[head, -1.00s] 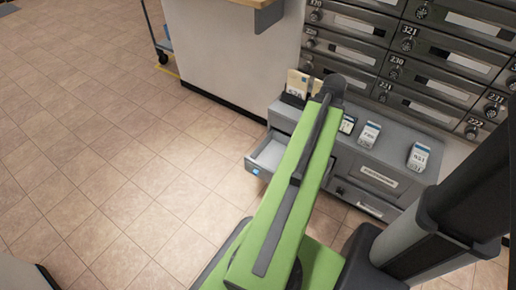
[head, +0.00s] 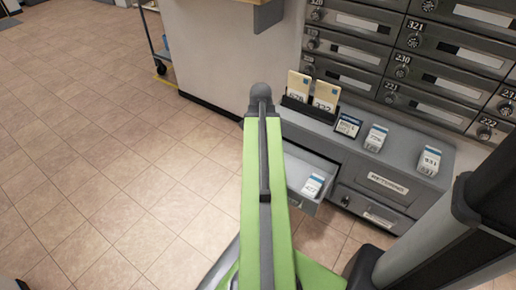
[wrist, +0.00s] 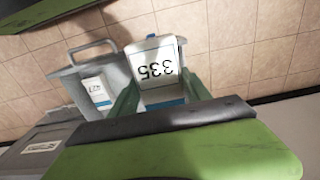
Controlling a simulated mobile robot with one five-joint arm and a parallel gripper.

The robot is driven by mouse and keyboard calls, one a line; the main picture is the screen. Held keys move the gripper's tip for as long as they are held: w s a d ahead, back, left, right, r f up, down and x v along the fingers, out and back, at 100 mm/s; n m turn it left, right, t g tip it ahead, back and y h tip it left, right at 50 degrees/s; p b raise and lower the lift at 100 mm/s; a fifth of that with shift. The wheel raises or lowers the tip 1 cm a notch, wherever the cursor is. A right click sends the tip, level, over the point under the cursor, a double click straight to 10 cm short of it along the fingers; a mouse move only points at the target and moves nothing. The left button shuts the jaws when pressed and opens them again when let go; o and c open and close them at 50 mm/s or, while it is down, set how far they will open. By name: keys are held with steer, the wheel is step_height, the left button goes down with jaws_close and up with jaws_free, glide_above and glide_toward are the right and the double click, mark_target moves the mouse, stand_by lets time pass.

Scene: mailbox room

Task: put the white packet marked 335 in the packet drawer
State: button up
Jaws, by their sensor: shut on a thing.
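The white packet marked 335 (wrist: 157,62) is between the two green fingers of my gripper (wrist: 160,92) in the wrist view, its number upside down. My gripper is shut on it. The grey drawer (wrist: 69,82) stands open to the left of the held packet in the wrist view, with a white packet marked 427 (wrist: 97,91) lying inside. In the head view, the open drawer (head: 304,202) and the packet in it (head: 313,185) show just right of my arm. My gripper and the held packet are hidden behind the arm there.
The grey cabinet (head: 350,163) carries a dark rack with two yellowish envelopes (head: 326,95), a dark-framed item (head: 347,126) and two white packets (head: 376,138) (head: 429,161). Numbered mailboxes (head: 400,70) stand behind. Tiled floor (head: 110,150) at left is clear.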

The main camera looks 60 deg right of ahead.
steer(key=d+f+b, duration=0.2)
steer(key=f+b, duration=0.3)
steer(key=d+f+b, duration=0.2)
steer(key=f+b, duration=0.3)
steer(key=f, duration=0.1)
steer(key=d+f+b, duration=0.2)
steer(key=f+b, duration=0.3)
steer(key=shift+d+f+b, duration=0.25)
steer(key=shift+d+b, duration=0.15)
steer(key=shift+r, duration=0.1)
steer(key=o, duration=1.6)
steer(key=shift+c, duration=0.2)
step_height(320, 180, up, 18)
steer(key=p, duration=1.7)
steer(key=shift+f+p, duration=0.25)
steer(key=shift+p, duration=0.1)
